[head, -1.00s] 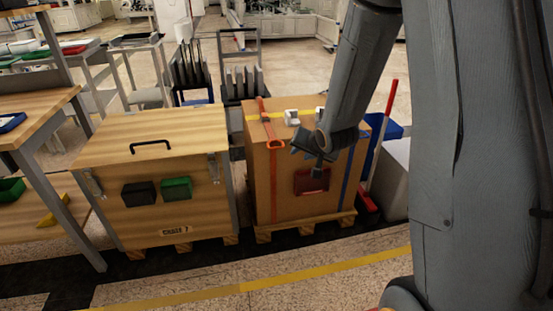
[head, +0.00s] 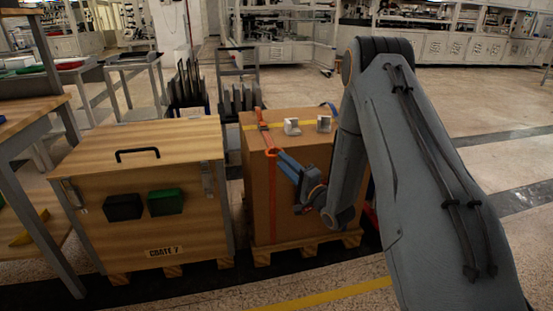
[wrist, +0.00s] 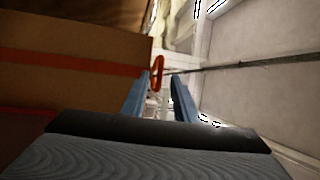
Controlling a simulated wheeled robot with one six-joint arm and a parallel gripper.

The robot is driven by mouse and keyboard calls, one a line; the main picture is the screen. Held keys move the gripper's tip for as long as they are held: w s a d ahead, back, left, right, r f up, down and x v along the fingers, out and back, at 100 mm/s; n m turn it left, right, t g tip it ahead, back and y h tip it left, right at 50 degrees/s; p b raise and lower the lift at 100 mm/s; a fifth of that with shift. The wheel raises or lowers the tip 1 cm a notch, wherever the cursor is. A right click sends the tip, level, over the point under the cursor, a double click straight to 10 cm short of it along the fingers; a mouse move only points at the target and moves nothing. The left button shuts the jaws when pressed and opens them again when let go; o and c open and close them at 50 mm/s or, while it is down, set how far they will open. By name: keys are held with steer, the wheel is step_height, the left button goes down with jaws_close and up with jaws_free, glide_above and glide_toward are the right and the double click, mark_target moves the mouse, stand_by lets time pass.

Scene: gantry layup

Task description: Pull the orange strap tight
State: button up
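The orange strap (head: 260,117) runs over the top of a brown carton (head: 292,225) and down its front. An orange ring (head: 271,152) sits on it just below the carton's top front edge. In the wrist view the orange ring (wrist: 157,72) stands out beside the carton, near the fingertips. My gripper (head: 283,156) is at the carton's front with its fingers towards the ring. In the wrist view the two blue fingers of my gripper (wrist: 161,82) are apart, and I see nothing clamped between them. Whether a finger touches the ring I cannot tell.
A yellow strap (head: 285,124) and white corner pieces (head: 291,126) lie on the carton's top. The carton stands on a wooden pallet (head: 315,248). A wooden crate (head: 150,195) stands close at its left. A hand truck (head: 238,75) is behind. Open floor lies in front.

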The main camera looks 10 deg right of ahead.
steer(key=shift+b+x, duration=0.3)
steer(key=shift+x, duration=2.05)
jaws_close()
